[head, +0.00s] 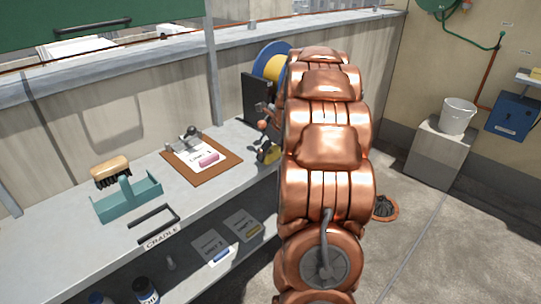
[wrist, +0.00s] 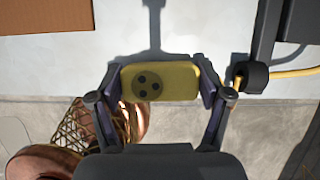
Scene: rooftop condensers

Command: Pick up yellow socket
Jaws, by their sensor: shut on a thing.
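In the head view the yellow socket (head: 270,155) shows small at the bench's front edge, just left of my copper arm, which hides part of the area. I cannot tell whether it touches the bench or hangs slightly clear of it.
The grey bench (head: 75,215) carries a brown clipboard (head: 225,172), a brush (head: 110,169), a teal tray (head: 127,204) and a black cradle (head: 153,220). A cable reel (head: 262,66) and black stand (head: 254,97) are behind. A white bucket (head: 457,116) stands right; floor there is mostly clear.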

